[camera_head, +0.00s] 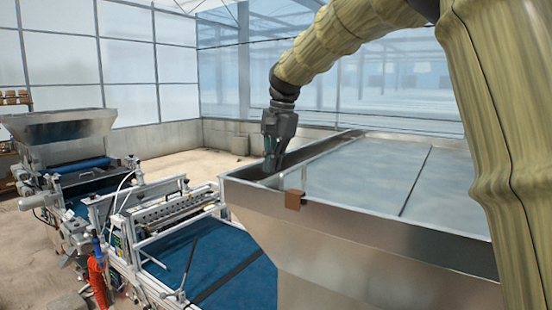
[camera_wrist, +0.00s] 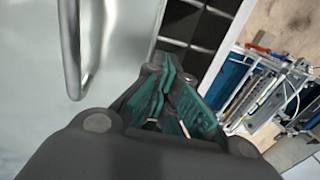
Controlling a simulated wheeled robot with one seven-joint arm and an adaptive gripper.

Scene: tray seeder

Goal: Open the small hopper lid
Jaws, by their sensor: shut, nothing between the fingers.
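The large metal hopper (camera_head: 370,255) stands at the right in the head view. A pale, flat lid panel (camera_head: 365,178) with a dark seam covers most of its top. The lid panel (camera_wrist: 30,90) fills the left of the wrist view, with a bent metal bar handle (camera_wrist: 84,60) on it. My gripper (camera_head: 272,166) is at the hopper's left corner, pointing down, beside the lid's edge. Its teal-padded fingers (camera_wrist: 172,100) are shut and empty, to the right of the handle and apart from it. The fingertips' exact height over the rim is unclear.
A dark gridded opening (camera_wrist: 200,25) lies beside the lid. A blue conveyor (camera_head: 215,265) with a white-framed seeder unit is at the lower left; another hopper (camera_head: 60,128) stands behind.

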